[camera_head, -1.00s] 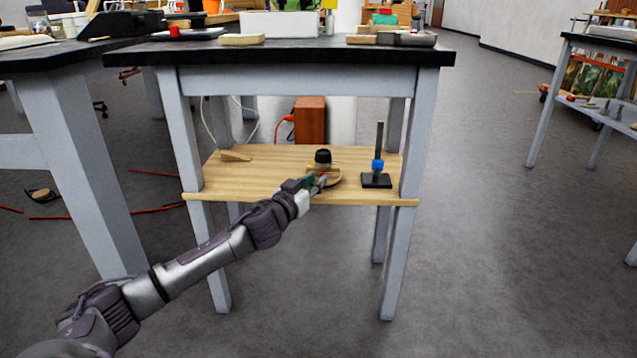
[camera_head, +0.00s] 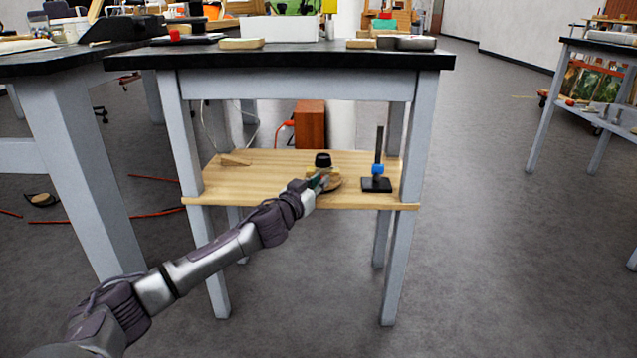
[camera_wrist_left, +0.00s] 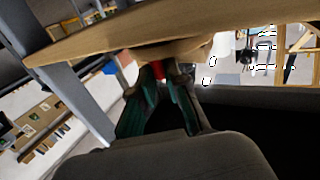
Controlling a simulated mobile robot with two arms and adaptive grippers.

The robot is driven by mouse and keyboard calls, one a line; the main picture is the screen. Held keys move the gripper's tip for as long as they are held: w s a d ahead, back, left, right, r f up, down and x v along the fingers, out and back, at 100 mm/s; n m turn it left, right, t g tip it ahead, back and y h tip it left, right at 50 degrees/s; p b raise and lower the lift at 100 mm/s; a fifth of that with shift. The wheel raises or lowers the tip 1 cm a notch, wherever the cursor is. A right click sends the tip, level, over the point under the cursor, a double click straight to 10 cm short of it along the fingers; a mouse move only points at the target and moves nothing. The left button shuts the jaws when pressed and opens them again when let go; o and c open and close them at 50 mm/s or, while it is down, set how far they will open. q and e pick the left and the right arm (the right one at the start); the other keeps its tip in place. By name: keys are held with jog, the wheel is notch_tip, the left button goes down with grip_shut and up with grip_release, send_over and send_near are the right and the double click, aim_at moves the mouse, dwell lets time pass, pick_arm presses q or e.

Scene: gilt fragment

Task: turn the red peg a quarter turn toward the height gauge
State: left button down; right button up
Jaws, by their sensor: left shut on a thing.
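The red peg (camera_wrist_left: 158,70) shows as a small red patch between the green fingertips of my left gripper in the left wrist view. My left gripper (camera_head: 320,182) is shut on it at the near side of a round wooden piece (camera_head: 334,184) on the lower shelf. In the head view the gripper hides the peg. A black cap (camera_head: 323,160) stands on or behind the round piece. The height gauge (camera_head: 376,184), with a black base, dark upright post and blue slider, stands just to the right. My right gripper is out of view.
The wooden shelf (camera_head: 270,190) sits between grey table legs, under the black tabletop (camera_head: 290,60). A small wooden wedge (camera_head: 236,160) lies at the shelf's back left. The left part of the shelf is otherwise clear.

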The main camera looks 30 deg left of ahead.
pick_arm(q)
jog(key=shift+w+d+n+y, duration=0.1)
jog(key=shift+d+n+y, duration=0.25)
jog(key=shift+y, duration=0.35)
